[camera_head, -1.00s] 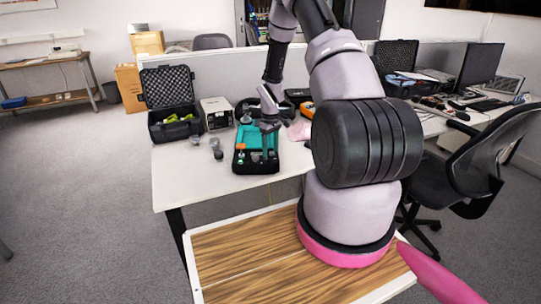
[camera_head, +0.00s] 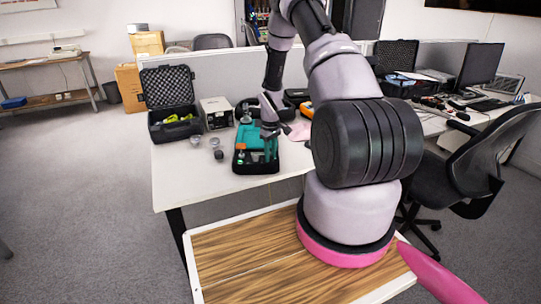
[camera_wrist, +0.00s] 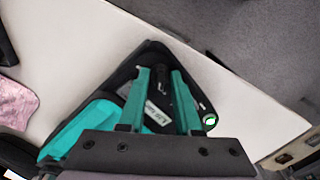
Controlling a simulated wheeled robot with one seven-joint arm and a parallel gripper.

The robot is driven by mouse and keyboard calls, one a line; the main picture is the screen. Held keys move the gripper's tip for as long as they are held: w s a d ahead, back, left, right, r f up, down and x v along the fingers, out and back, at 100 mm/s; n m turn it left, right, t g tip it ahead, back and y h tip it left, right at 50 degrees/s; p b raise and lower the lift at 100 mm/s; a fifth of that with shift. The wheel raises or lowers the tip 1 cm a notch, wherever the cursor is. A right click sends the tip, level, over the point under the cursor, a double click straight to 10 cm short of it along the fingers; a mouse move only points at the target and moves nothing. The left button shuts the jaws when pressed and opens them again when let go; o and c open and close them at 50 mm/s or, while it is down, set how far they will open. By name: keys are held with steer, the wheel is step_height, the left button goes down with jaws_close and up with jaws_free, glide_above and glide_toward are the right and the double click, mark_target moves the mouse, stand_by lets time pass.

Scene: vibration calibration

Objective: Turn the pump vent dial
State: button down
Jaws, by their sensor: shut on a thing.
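The teal and black pump unit (camera_head: 255,168) lies near the front edge of the white table, and also shows in the wrist view (camera_wrist: 85,125). My gripper (camera_head: 270,155) reaches down over its right part. In the wrist view my two teal fingers (camera_wrist: 159,76) stand on either side of a small dark knob-like part (camera_wrist: 162,82) of the unit, which I take for the vent dial. The fingers are shut on it; the exact contact is partly hidden. A green-ringed round part (camera_wrist: 210,121) sits to the right of the fingers. A white label (camera_wrist: 155,113) shows between them.
Small round items (camera_head: 216,148) stand left of the unit. An open black case (camera_head: 172,118) and a beige box (camera_head: 216,112) are behind. A pink cloth (camera_head: 299,131) lies to the right. The table's front left (camera_head: 190,180) is clear.

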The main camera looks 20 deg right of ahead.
steer(key=shift+m, duration=0.4)
steer(key=m, duration=0.3)
steer(key=shift+m, duration=0.4)
steer(key=m, duration=0.9)
steer(key=shift+m, duration=2.2)
steer(key=shift+a, duration=0.1)
steer(key=c, duration=0.6)
jaws_free()
